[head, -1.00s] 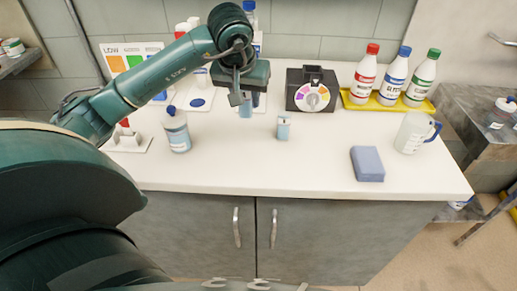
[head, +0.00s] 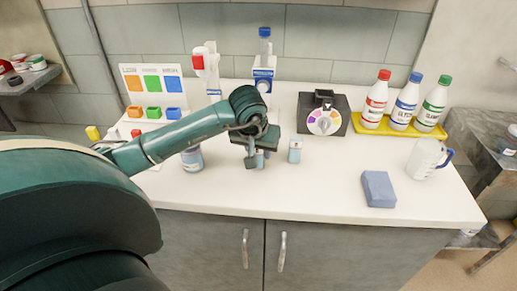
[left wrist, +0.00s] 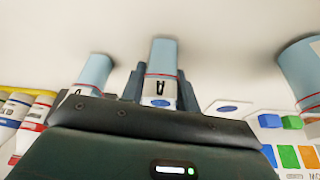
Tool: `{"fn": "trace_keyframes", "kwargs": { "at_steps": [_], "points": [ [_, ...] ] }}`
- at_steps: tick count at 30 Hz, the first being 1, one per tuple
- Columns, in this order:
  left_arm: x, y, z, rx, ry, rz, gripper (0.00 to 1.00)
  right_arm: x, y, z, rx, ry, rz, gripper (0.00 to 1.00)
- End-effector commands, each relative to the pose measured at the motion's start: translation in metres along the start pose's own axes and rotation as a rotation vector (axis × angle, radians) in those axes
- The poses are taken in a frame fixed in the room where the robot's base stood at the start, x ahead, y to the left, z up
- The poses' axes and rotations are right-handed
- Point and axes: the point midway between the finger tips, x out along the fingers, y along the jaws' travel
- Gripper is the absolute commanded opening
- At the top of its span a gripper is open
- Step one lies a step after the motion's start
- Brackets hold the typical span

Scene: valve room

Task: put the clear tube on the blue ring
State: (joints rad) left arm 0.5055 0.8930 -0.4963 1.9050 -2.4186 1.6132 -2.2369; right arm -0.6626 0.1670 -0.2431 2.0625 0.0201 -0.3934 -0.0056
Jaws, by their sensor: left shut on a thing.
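My left gripper (head: 256,160) is shut on a pale blue tube (head: 260,161). In the left wrist view the tube (left wrist: 162,58) stands between the fingers, with a label reading A. I cannot tell whether its foot touches the counter. A second similar tube (head: 295,150) stands upright just right of it, apart from it; it also shows in the left wrist view (left wrist: 96,70). The blue ring (left wrist: 229,106) is on a white card in the left wrist view, to the right of the held tube. In the head view my left arm hides it. My right gripper is not in view.
A dial box (head: 322,117), a yellow tray (head: 396,127) with capped bottles, a jug (head: 425,158) and a blue block (head: 378,188) are to the right. The front middle of the counter is clear.

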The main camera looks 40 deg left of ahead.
Motion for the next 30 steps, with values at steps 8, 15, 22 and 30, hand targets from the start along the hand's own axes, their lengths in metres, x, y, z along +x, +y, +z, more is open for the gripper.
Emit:
{"fn": "trace_keyframes", "kwargs": {
  "at_steps": [8, 15, 22, 30],
  "points": [
    [0.004, 0.000, 0.001, 0.000, 0.002, 0.000, 0.07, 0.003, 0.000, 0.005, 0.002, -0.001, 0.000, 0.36],
    [0.002, 0.000, 0.001, 0.000, 0.000, 0.001, 0.51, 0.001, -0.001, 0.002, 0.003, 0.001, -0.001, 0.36],
    [0.002, 0.000, 0.001, 0.000, 0.000, 0.001, 0.53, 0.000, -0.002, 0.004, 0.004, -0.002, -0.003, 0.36],
    [-0.023, 0.000, -0.002, 0.001, 0.005, 0.000, 0.53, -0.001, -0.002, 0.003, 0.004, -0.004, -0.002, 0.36]
  ]
}}
